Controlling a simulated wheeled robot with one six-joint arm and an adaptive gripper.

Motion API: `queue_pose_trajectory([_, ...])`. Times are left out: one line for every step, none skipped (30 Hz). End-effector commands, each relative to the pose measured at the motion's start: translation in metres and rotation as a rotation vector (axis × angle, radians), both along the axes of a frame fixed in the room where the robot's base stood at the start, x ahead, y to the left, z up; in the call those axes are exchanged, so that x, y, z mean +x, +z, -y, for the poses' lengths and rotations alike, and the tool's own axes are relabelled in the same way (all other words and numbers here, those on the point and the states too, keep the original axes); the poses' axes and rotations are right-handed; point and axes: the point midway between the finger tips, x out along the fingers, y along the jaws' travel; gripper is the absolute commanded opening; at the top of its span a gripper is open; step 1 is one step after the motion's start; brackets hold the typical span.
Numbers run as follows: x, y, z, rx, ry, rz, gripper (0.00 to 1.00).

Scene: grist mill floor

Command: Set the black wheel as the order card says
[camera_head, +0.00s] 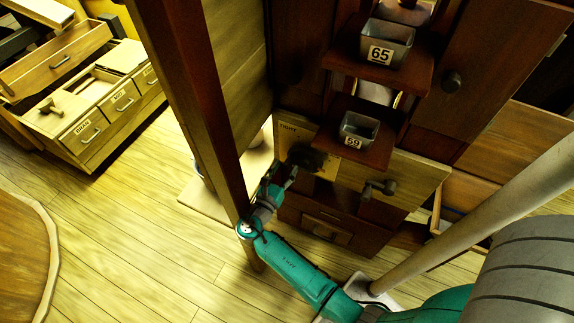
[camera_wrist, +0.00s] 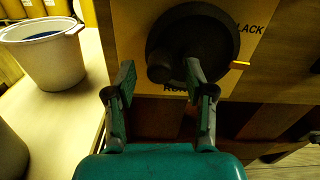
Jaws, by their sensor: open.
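The black wheel (camera_wrist: 205,35) is a dark round disc with a protruding knob (camera_wrist: 160,65) at its lower left, mounted on a tan panel (camera_wrist: 130,20). An orange mark (camera_wrist: 240,65) shows at its right edge. Partly covered lettering reads "LACK" at upper right; a word below is mostly hidden. My gripper (camera_wrist: 160,76) is open, its fingers on either side of the knob's lower end; I cannot tell whether they touch it. In the head view the wheel (camera_head: 312,158) is a dark shape beside my gripper (camera_head: 288,176). I cannot identify an order card.
Small metal bins marked 65 (camera_head: 388,45) and 59 (camera_head: 359,130) stand on shelves above. Another dark knob (camera_head: 378,189) is right of the wheel. A wooden post (camera_head: 190,100) rises close left of my arm. A white bucket (camera_wrist: 45,55) stands left.

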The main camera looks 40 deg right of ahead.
Motion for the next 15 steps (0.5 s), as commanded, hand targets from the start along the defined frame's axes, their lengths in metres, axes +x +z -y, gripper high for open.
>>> queue_pose_trajectory([0.002, 0.0, 0.006, 0.0, -0.003, 0.0, 0.54])
queue_pose_trajectory([0.003, 0.0, 0.009, 0.0, -0.002, 0.0, 0.54])
queue_pose_trajectory([0.004, 0.0, 0.012, 0.0, -0.002, 0.0, 0.54])
queue_pose_trajectory([0.005, 0.0, 0.014, 0.0, -0.002, 0.0, 0.54])
queue_pose_trajectory([0.005, 0.0, 0.015, 0.0, -0.002, 0.0, 0.54])
queue_pose_trajectory([0.006, 0.0, 0.016, 0.0, -0.001, 0.0, 0.54])
queue_pose_trajectory([0.006, 0.0, 0.017, 0.0, -0.001, 0.0, 0.54])
queue_pose_trajectory([0.007, 0.0, 0.018, 0.0, 0.0, 0.0, 0.54])
queue_pose_trajectory([0.007, 0.0, 0.018, 0.0, 0.0, 0.0, 0.54])
queue_pose_trajectory([0.007, 0.0, 0.018, 0.0, 0.0, 0.0, 0.54])
queue_pose_trajectory([0.007, 0.0, 0.019, 0.0, 0.0, 0.0, 0.54])
queue_pose_trajectory([0.007, 0.0, 0.019, 0.0, 0.001, 0.0, 0.54])
queue_pose_trajectory([0.007, 0.0, 0.018, 0.0, 0.001, 0.0, 0.54])
queue_pose_trajectory([0.007, 0.0, 0.018, 0.0, 0.001, 0.0, 0.54])
queue_pose_trajectory([0.007, 0.0, 0.018, 0.0, 0.001, 0.0, 0.54])
